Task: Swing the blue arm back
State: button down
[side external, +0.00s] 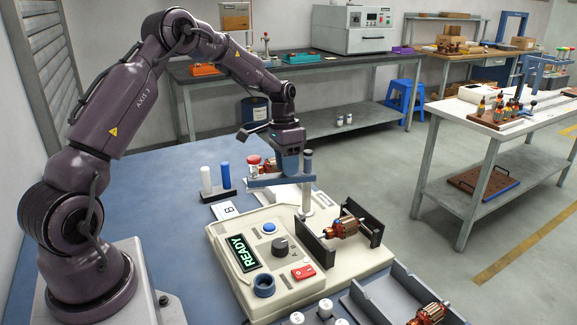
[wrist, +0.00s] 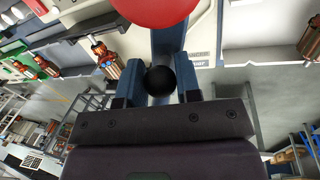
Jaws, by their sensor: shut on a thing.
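The blue arm (side external: 268,182) is a flat horizontal bar above the back of the beige winding machine (side external: 240,238), near the grey post (side external: 307,200). In the wrist view the blue arm (wrist: 169,42) runs up the picture, partly under a red ball (wrist: 155,8). My gripper (side external: 288,172) points down over the arm. In the wrist view its two blue fingers (wrist: 159,88) stand on either side of a black ball knob (wrist: 160,80), shut on it. A copper armature (side external: 345,227) lies between two black brackets on the machine.
The machine has a green READY display (side external: 243,253), a dark dial (side external: 280,246) and a red switch (side external: 303,272). A grey tray (side external: 385,303) with another armature (side external: 430,313) is at the front. White (side external: 206,180) and blue (side external: 227,176) cylinders stand left of my gripper.

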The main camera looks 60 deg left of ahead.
jog(key=shift+w+a+r+m, duration=0.1)
jog(key=shift+w+a+m, duration=0.1)
jog(key=shift+m, duration=0.2)
jog(key=c, duration=0.8)
grip_release()
jog(key=shift+s, duration=0.1)
jog(key=r, duration=0.4)
jog(key=a+r, duration=0.1)
jog(key=r, duration=0.3)
jog(key=a+r, duration=0.1)
jog(key=r, duration=0.3)
jog(key=shift+w+a+r, duration=0.2)
jog(key=shift+r, duration=0.15)
